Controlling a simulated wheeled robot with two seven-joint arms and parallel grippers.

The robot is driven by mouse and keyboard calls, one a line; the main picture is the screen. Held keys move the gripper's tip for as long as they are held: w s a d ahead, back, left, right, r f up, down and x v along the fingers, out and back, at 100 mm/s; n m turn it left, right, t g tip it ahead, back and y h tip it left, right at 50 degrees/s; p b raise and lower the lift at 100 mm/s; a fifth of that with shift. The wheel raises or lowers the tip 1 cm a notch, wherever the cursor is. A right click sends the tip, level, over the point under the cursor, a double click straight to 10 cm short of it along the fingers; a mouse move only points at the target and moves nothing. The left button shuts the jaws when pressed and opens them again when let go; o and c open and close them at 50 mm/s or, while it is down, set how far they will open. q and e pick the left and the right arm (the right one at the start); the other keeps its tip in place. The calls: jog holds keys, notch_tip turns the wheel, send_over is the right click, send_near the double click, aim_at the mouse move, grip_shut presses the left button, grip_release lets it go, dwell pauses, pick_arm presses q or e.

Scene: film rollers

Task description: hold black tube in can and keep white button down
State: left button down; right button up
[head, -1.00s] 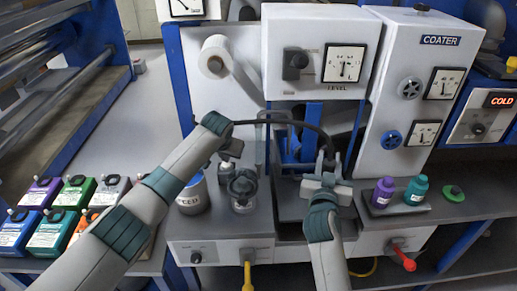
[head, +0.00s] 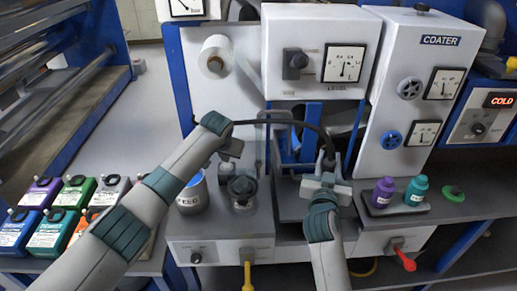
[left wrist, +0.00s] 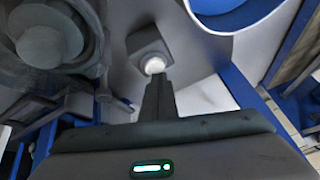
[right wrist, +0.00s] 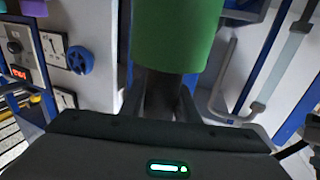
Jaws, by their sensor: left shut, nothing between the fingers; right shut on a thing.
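The black tube (head: 297,122) arcs across the machine and comes down at my right gripper (head: 326,166). The right gripper's jaws are shut on its dark end, seen between the fingers in the right wrist view (right wrist: 160,92). A green cylinder (right wrist: 178,35) sits just past these fingers; I cannot tell whether it is the can or joined to the tube. My left gripper (head: 228,155) is shut and empty. In the left wrist view its fingertips (left wrist: 157,78) meet the white button (left wrist: 155,65) on a grey block. Whether the button is pressed down cannot be told.
A white-rimmed FEED can (head: 192,196) stands close beside the left gripper. A dark round fitting (head: 242,187) is between the grippers. Purple (head: 383,193) and teal (head: 416,190) bottles stand on a tray to the right. Several coloured containers (head: 48,232) fill the left bench.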

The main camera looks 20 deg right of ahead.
pick_arm(q)
jog(key=shift+f, duration=0.55)
dwell(0.9)
jog(key=shift+r, duration=0.15)
dwell(2.5)
notch_tip(320, 180, up, 7)
dwell(0.9)
dwell(0.3)
jog(key=v, duration=1.1)
jog(key=shift+s+r, duration=0.25)
jog(key=shift+r, duration=0.1)
